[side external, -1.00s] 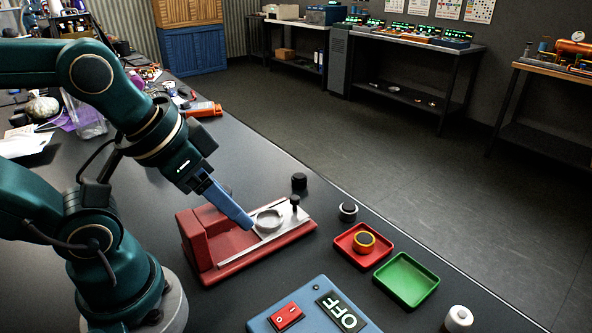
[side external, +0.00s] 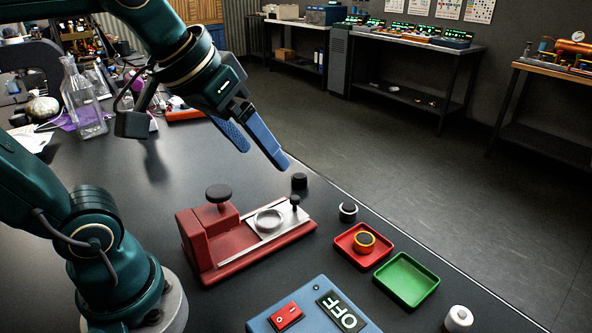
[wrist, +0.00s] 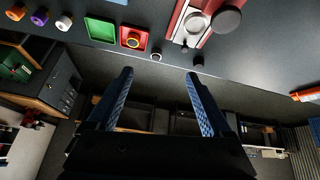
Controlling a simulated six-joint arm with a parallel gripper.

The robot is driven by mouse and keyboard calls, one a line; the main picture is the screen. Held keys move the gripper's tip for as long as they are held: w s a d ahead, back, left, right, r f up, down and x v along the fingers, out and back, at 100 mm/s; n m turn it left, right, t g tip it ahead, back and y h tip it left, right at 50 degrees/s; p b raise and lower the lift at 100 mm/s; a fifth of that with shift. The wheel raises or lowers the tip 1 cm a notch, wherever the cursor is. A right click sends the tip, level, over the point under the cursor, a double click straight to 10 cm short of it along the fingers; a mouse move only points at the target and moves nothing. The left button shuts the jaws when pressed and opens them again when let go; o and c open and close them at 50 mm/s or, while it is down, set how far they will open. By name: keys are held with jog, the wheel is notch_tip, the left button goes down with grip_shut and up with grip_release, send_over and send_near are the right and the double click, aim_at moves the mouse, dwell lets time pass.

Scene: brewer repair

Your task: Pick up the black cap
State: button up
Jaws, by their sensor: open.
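A small plain black cap (side external: 299,181) stands on the dark table, just beyond the far end of the red brewer base. It also shows in the wrist view (wrist: 198,61), a little above the right fingertip. My gripper (side external: 264,157) is open and empty, raised above the table to the left of the cap in the side view. Its two blue fingers (wrist: 158,74) are spread wide in the wrist view, with nothing between them. A dark-topped piece with a silver rim (side external: 348,211) stands to the right of the black cap.
The red brewer base (side external: 212,249) carries a large black knob (side external: 218,193) and a smaller black knob (side external: 295,202). A red tray (side external: 346,250) holds a yellow-ringed piece. A green tray (side external: 401,297) is empty. The blue switch box (side external: 304,312) is in front.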

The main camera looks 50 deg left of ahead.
jog(key=w+a+r+n, duration=0.2)
jog(key=w+a, duration=0.1)
jog(key=w, duration=0.5)
jog(key=n+g+y, duration=0.1)
jog(key=n+g, duration=0.3)
send_over(299, 177)
jog(key=d, duration=0.3)
jog(key=s+d+f+x, duration=0.1)
jog(key=s+x, duration=0.1)
jog(key=x, duration=1)
jog(key=shift+n+g, duration=0.3)
jog(key=shift+g, duration=0.2)
jog(key=f, duration=0.3)
jog(key=a+f, duration=0.1)
jog(key=f, duration=0.2)
jog(key=a+f, duration=0.1)
jog(key=f, duration=0.2)
jog(key=shift+s+a+f, duration=0.1)
jog(key=shift+s, duration=0.25)
jog(key=shift+w+f, duration=0.1)
jog(key=shift+f, duration=0.6)
grip_shut()
jog(key=shift+r, duration=0.15)
